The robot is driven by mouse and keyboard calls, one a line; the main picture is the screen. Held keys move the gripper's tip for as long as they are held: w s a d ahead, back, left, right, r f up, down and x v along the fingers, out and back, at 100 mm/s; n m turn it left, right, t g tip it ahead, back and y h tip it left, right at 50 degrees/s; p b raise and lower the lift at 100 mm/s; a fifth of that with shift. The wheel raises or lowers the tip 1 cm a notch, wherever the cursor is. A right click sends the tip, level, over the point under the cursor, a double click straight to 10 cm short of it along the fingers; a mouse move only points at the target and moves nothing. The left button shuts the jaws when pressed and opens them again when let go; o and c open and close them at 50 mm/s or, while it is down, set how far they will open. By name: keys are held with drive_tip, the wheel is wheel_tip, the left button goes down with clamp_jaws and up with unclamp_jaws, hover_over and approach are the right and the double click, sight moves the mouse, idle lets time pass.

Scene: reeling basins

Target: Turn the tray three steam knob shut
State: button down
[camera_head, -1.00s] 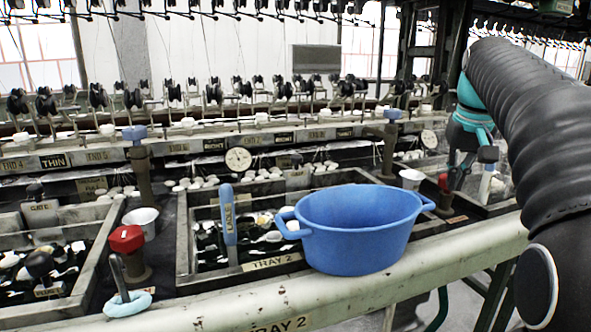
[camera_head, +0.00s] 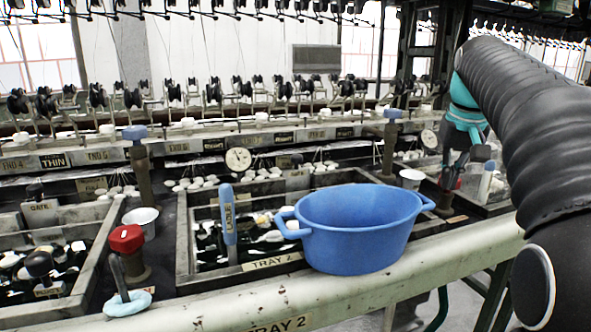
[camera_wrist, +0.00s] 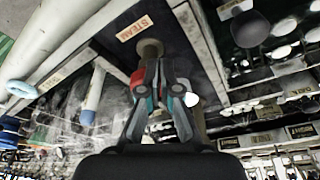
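The tray three steam knob is red. In the head view only a small red part of it (camera_head: 458,184) shows beside my gripper (camera_head: 453,178), at the right above the far tray. In the wrist view red parts of the knob (camera_wrist: 137,77) show beside and behind the fingers of my gripper (camera_wrist: 158,68). A round tan fitting lies beyond the fingertips, near a STEAM label (camera_wrist: 134,28). The fingers are close to the knob and cover most of it. Whether they touch or close on it is not clear.
A blue tub (camera_head: 352,240) stands on the front rail by tray two. A white cup (camera_head: 411,179) is left of my gripper. Another red knob (camera_head: 126,238) stands at the left. In the wrist view a dark round knob (camera_wrist: 250,29) is at upper right.

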drive_tip(key=shift+s+a+r, duration=0.1)
drive_tip(key=shift+s+a, duration=0.1)
drive_tip(key=shift+s, duration=0.1)
drive_tip(key=shift+r, duration=2.9)
